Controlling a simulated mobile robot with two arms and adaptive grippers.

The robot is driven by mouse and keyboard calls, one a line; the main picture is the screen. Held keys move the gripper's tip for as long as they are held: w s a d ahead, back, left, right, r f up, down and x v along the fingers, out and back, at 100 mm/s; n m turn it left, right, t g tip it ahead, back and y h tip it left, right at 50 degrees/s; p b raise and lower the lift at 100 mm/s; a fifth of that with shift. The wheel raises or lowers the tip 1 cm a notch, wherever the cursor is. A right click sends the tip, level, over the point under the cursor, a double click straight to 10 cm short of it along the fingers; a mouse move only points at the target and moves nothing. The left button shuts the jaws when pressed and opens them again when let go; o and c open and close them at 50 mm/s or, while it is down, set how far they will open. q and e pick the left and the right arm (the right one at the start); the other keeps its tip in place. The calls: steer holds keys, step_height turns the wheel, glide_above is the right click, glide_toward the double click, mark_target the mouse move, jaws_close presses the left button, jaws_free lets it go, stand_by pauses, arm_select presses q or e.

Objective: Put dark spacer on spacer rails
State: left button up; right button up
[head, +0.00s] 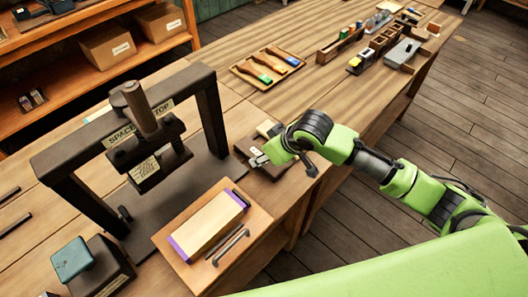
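The press (205,100) is a dark frame standing on the bench, with a label reading "SPACE…" and "TOP" on its crossbar and a wooden-handled screw. My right gripper (259,159) comes in from the right and is low over a dark brown flat block (270,173) at the bench's right edge. This block may be the dark spacer. The fingers are small and partly hidden, so I cannot tell whether they hold it. I cannot clearly make out the spacer rails. My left gripper is not in view.
A teal-topped dark box (105,268) stands at front left. A tool tray (268,67) lies farther back. Bench between is clear.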

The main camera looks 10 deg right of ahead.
steer(key=o, duration=1.1)
steer(key=shift+f, duration=0.1)
steer(key=shift+o, duration=0.2)
steer(key=v, duration=1.2)
steer(key=shift+b, duration=0.35)
